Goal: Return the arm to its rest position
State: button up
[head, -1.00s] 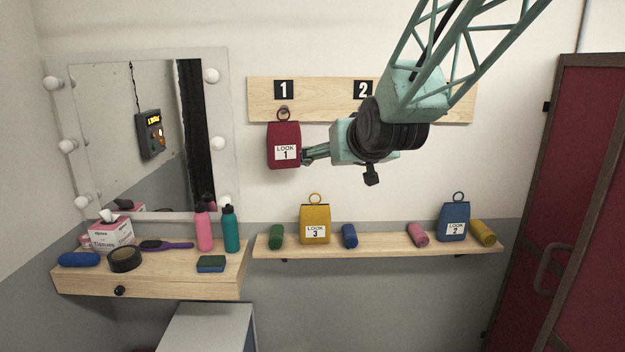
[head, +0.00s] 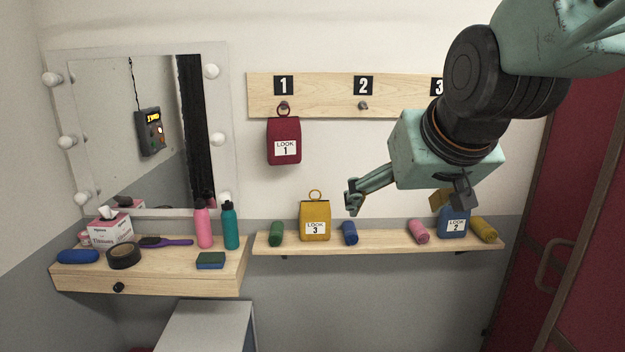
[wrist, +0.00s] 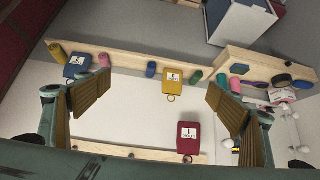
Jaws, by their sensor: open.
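My gripper (head: 352,196) is open and empty, in mid-air in front of the wall above the shelf. In the wrist view its two fingers (wrist: 160,103) stand wide apart with nothing between them touching. The red bag marked LOOK 1 (head: 284,141) hangs by its ring on the peg under number 1, and it also shows in the wrist view (wrist: 187,139). The yellow bag marked LOOK 3 (head: 315,221) stands on the shelf. The blue bag marked LOOK 2 (head: 453,224) stands on the shelf, partly hidden behind my arm.
The wall shelf (head: 380,241) also holds several rolled cloths. The peg under number 2 (head: 363,105) is empty; the one under 3 is hidden by my arm. A mirror (head: 130,135) and a dressing table (head: 150,280) are at left. A red door (head: 560,200) is at right.

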jog(key=s+d+f+g, duration=0.1)
jog(key=s+f, duration=0.1)
jog(key=s, duration=0.8)
jog(key=s+d+f+g+b, duration=0.1)
jog(key=s+d+f+g, duration=0.1)
jog(key=s, duration=0.8)
jog(key=s+d+f+m+g, duration=0.1)
jog(key=s+f, duration=0.3)
jog(key=s, duration=0.7)
jog(key=shift+d+g+h+b, duration=0.3)
jog(key=shift+d+h, duration=0.1)
jog(key=shift+d, duration=0.2)
